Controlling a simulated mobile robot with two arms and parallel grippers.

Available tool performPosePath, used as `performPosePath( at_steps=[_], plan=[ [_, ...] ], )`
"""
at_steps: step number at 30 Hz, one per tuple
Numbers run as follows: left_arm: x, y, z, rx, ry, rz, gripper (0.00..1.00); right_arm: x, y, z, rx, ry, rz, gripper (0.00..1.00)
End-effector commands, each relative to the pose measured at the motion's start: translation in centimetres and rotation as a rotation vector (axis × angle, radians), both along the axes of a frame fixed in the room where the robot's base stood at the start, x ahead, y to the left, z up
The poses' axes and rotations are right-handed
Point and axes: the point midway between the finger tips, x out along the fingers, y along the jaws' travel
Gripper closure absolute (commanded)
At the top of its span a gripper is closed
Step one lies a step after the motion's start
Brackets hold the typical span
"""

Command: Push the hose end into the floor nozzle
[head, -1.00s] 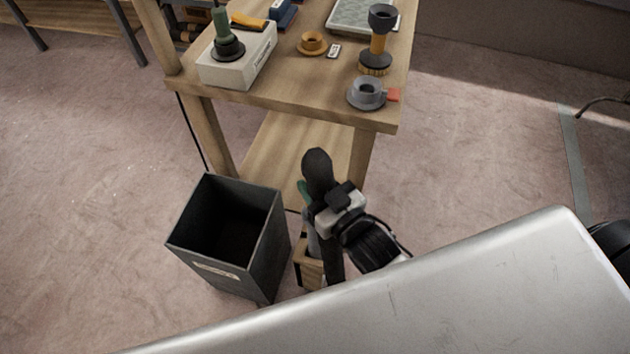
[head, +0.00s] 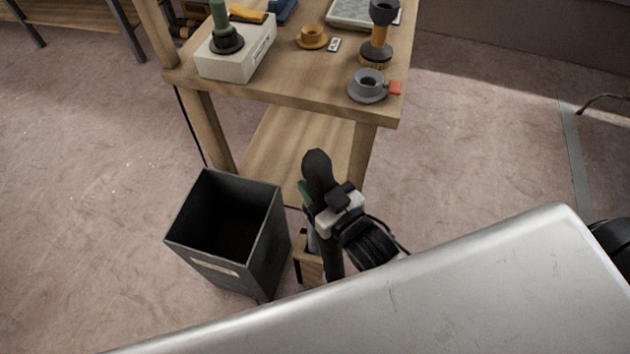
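A dark gripper assembly (head: 335,205), which I take to be my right gripper, hangs in front of the bench, right of the grey bin. Its arm comes from the lower right, under a silver panel. A long black rounded piece points up from it, and a sliver of green shows at its left side; I cannot tell whether that is held. Its fingertips are not clear. I cannot surely identify the hose end or floor nozzle. On the bench are a grey ring with a red tab (head: 368,86) and a black-and-yellow brush-like piece (head: 378,35). My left gripper is not in view.
A wooden bench (head: 300,92) with a lower shelf stands ahead. A white box (head: 235,60) carrying a green cylinder and an ochre ring (head: 311,36) are on it. An open grey bin (head: 215,262) stands on the floor. The silver panel (head: 430,295) covers the lower right.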

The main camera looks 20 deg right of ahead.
Motion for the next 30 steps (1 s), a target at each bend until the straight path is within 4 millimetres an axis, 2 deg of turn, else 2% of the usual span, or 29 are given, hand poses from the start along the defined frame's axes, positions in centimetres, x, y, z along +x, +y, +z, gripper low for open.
performPosePath(
  at_steps=[30],
  plan=[
    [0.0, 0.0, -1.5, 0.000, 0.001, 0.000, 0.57, -0.1, 0.0, -2.8, -0.001, 0.007, 0.000, 0.95]
  ],
)
